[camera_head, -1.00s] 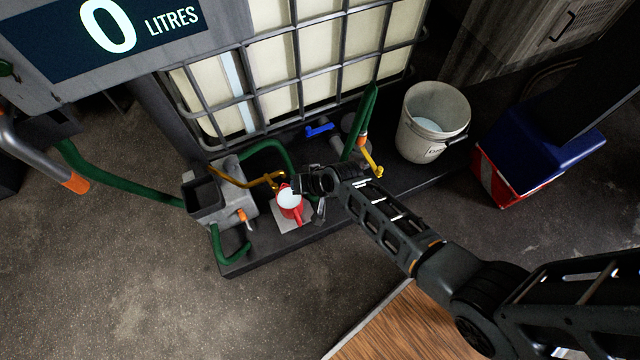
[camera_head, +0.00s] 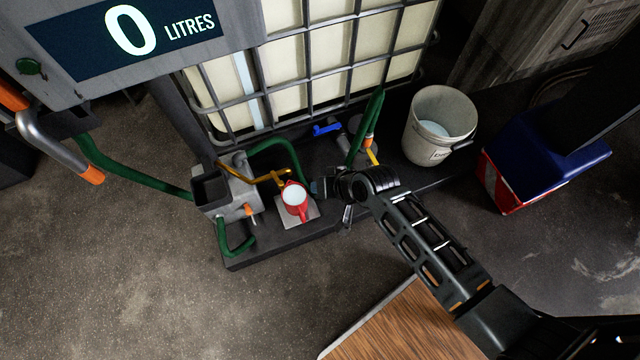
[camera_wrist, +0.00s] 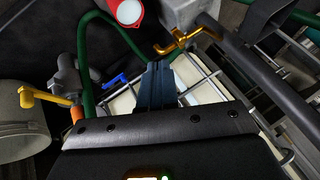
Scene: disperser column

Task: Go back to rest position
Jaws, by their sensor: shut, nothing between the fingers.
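My gripper (camera_head: 318,188) is at the end of my arm in the head view, just right of a red jug (camera_head: 295,199). It is shut and empty, and apart from the jug. In the wrist view its dark blue fingers (camera_wrist: 156,84) lie together. The jug stands upright on a pale square plate (camera_head: 298,219) and has white contents. It also shows at the top of the wrist view (camera_wrist: 127,11). A yellow tap (camera_head: 270,179) reaches from the grey pump box (camera_head: 228,197) towards the jug.
A caged white tank (camera_head: 300,75) stands behind, with a blue valve handle (camera_head: 326,129) at its base. A white bucket (camera_head: 437,125) and a red-blue cooler box (camera_head: 545,165) stand right. Green hoses run around the pump. A wooden top (camera_head: 405,325) is in front. Open floor lies front left.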

